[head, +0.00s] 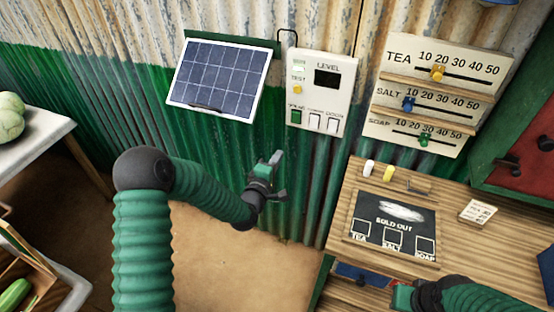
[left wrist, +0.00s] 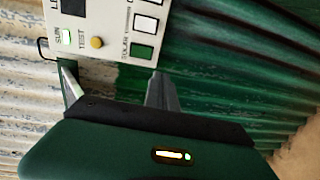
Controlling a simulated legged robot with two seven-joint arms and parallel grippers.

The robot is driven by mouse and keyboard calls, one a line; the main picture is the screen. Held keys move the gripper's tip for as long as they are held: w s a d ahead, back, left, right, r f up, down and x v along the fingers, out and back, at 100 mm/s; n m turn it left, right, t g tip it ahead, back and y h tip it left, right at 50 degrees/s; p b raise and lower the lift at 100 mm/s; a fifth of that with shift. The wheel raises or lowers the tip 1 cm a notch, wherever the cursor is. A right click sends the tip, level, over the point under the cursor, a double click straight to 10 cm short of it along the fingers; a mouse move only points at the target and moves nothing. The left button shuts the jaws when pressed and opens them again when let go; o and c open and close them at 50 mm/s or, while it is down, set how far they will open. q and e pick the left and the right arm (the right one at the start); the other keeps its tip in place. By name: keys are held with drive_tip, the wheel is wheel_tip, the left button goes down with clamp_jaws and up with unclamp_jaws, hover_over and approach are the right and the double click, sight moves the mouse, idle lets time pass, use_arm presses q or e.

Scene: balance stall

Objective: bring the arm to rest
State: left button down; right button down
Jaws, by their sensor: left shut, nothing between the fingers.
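My left gripper (head: 279,175) is shut and empty. It hangs in the air in front of the green corrugated wall, below and left of the white level panel (head: 343,78). In the left wrist view its two fingers (left wrist: 115,92) point towards that panel, with no object between them. The panel has a dark display, a lit sun light, a yellow test button (left wrist: 97,43) and a row of switches, the leftmost green. My right gripper (head: 403,297) shows partly at the bottom edge, low by the counter front; its fingers cannot be made out.
A solar panel (head: 217,79) is fixed to the wall. Tea, salt and soap slider boards (head: 440,85) hang at the right. A wooden counter (head: 455,235) holds a sold-out board (head: 394,222), chalks and a card. A pale table (head: 40,143) with round green produce stands at the left.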

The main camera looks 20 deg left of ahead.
use_arm(q)
drive_tip(key=s+d+f+m+g, duration=0.35)
drive_tip(key=s+m+g, duration=0.35)
drive_tip(key=s+m, duration=0.25)
drive_tip(key=s+a+m+g, duration=0.3)
drive_tip(key=s+m+g, duration=0.4)
drive_tip(key=s, duration=1.4)
drive_tip(key=shift+s+f+m+y, duration=0.3)
drive_tip(key=shift+s+m, duration=0.05)
drive_tip(key=shift+m, duration=0.2)
drive_tip(key=shift+s+d+r, duration=0.1)
drive_tip(key=shift+s+d, duration=0.05)
